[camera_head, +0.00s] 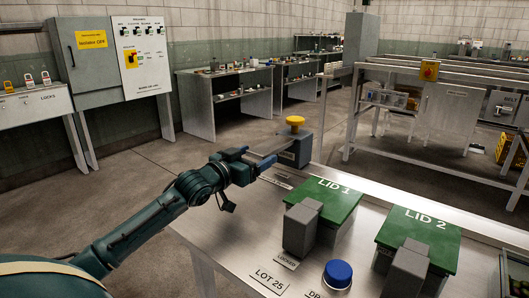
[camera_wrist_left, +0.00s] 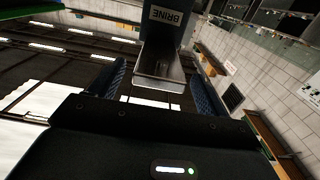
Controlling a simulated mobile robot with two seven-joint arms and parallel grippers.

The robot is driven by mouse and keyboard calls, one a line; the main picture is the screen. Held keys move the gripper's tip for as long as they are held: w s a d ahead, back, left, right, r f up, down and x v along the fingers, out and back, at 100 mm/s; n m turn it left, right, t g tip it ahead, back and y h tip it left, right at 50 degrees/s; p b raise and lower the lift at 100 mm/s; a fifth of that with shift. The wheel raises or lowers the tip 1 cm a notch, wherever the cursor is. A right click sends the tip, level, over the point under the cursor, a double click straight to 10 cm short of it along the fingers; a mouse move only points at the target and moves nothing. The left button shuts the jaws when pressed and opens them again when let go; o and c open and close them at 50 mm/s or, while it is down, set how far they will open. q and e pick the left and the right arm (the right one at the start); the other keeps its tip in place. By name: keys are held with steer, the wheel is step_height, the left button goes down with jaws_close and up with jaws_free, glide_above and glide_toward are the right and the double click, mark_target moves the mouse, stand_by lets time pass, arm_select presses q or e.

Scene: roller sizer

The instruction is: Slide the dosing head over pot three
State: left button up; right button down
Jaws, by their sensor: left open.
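A dark grey box with a yellow knob (camera_head: 295,121) stands at the bench's far left corner. My left gripper (camera_head: 262,157) is at the near-left side of this box, open. In the left wrist view, a box labelled BRINE (camera_wrist_left: 168,20) has a pale metal block or handle (camera_wrist_left: 160,70) projecting between the blue fingers of my left gripper (camera_wrist_left: 156,85). I cannot tell whether the fingers touch it. I cannot identify the dosing head for certain, and no pot marked three shows. My right gripper is not in view.
On the metal bench (camera_head: 228,235), green lids marked LID 1 (camera_head: 335,197) and LID 2 (camera_head: 432,236) carry grey blocks at their near sides. A blue button (camera_head: 338,273) and a LOT 25 plate (camera_head: 275,281) lie nearer. The bench's front left is clear.

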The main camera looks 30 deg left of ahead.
mark_target(267, 148)
arm_select(q)
steer(key=shift+w+d, duration=0.15)
steer(key=shift+w, duration=2)
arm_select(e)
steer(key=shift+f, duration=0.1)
arm_select(q)
steer(key=shift+c, duration=0.2)
